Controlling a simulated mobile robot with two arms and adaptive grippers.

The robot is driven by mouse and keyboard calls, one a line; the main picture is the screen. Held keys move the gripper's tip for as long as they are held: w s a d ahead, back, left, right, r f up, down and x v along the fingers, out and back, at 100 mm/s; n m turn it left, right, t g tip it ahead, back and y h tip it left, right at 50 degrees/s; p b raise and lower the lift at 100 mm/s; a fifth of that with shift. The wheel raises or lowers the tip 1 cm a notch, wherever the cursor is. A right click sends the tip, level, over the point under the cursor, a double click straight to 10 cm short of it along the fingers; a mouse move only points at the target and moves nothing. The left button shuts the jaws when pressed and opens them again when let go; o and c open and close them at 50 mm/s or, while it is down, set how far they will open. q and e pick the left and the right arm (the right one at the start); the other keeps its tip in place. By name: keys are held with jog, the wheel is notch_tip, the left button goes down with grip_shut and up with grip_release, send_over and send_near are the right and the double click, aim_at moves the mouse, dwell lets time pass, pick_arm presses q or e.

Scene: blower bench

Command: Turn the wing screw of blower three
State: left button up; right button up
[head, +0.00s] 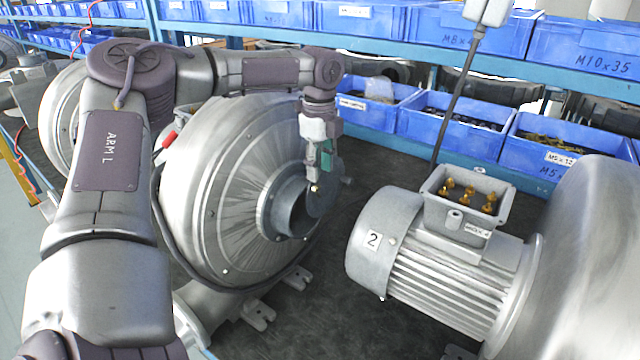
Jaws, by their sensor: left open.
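A grey blower (215,190) with a round ribbed housing stands left of centre. No number shows on it, so I cannot tell if it is blower three. Its short inlet pipe (283,212) faces right, with a dark round flap (326,196) at its mouth. My left gripper (317,180) points down at the top of this flap and is open. A tiny brass-coloured spot shows at the fingertips; I cannot make out whether it is the wing screw, and the fingers hide part of that spot. My right gripper is out of view.
A motor (440,265) marked 2, with an open terminal box (466,203) and a hanging cable (455,95), stands at right. Blue bins (455,120) line the shelf behind. Dark bench top (335,300) is free between blower and motor.

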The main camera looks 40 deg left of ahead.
aim_at(320, 187)
pick_arm(q)
jog(key=f, duration=0.2)
jog(key=f+p, duration=0.1)
jog(key=f, duration=0.1)
jog(key=shift+w+a+f, duration=0.15)
jog(key=shift+a+f, duration=0.05)
jog(key=shift+f, duration=0.15)
jog(key=shift+d+f, duration=0.1)
jog(key=shift+f, duration=0.5)
grip_shut()
